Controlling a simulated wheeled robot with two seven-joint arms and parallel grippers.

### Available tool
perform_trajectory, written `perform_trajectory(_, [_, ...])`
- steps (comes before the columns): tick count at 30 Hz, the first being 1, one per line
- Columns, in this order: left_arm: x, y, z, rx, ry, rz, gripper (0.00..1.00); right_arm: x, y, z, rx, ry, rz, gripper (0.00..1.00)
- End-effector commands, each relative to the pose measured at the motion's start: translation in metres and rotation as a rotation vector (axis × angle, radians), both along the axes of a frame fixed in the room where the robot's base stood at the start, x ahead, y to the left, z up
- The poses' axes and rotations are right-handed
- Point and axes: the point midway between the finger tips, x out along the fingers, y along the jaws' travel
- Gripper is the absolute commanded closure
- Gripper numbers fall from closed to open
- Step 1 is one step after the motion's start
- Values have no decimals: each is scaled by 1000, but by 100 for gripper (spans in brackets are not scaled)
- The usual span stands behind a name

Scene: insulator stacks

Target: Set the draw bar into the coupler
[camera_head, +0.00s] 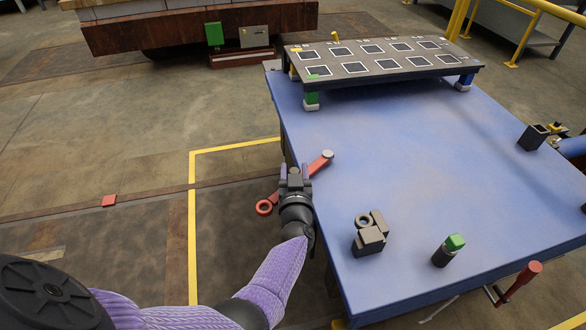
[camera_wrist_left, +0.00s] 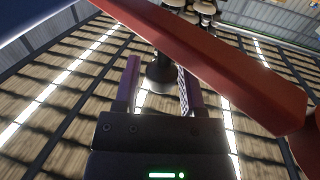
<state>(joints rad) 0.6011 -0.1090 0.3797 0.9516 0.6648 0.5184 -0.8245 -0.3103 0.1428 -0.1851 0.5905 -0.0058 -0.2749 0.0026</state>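A red bar (camera_head: 320,163), which looks like the draw bar, extends across the table's left edge. It has a ring at its outer end and a grey cap at its inner end. My left gripper (camera_head: 294,172) is at its middle, just off the table edge. In the left wrist view the red bar (camera_wrist_left: 215,60) crosses beyond or over the fingertips, and the fingers (camera_wrist_left: 157,70) stand apart with a clear gap. I cannot tell if they touch it. A dark block with a ring (camera_head: 370,238) stands on the table; I cannot tell if it is the coupler. My right gripper is out of view.
On the blue table (camera_head: 420,155) are a raised rack (camera_head: 345,85) with square pads at the back, a green-topped dark cylinder (camera_head: 447,250) and a dark open box (camera_head: 533,137). A red handle (camera_head: 522,282) sticks out at the front right edge. The table's middle is clear.

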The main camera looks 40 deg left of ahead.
Motion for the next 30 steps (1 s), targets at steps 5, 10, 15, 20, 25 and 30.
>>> perform_trajectory(5, [0,0,0,0,-1,0,29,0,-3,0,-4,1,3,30])
perform_trajectory(10, [-1,0,1,0,-1,0,29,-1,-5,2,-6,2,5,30])
perform_trajectory(15, [-24,-19,8,-2,-3,-2,29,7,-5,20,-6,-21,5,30])
perform_trajectory(20, [-56,-43,7,-2,-3,-2,29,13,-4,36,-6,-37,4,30])
perform_trajectory(25, [-76,-58,3,-1,-2,0,29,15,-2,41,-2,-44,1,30])
perform_trajectory(30, [-79,-60,0,0,-1,-1,29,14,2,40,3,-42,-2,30])
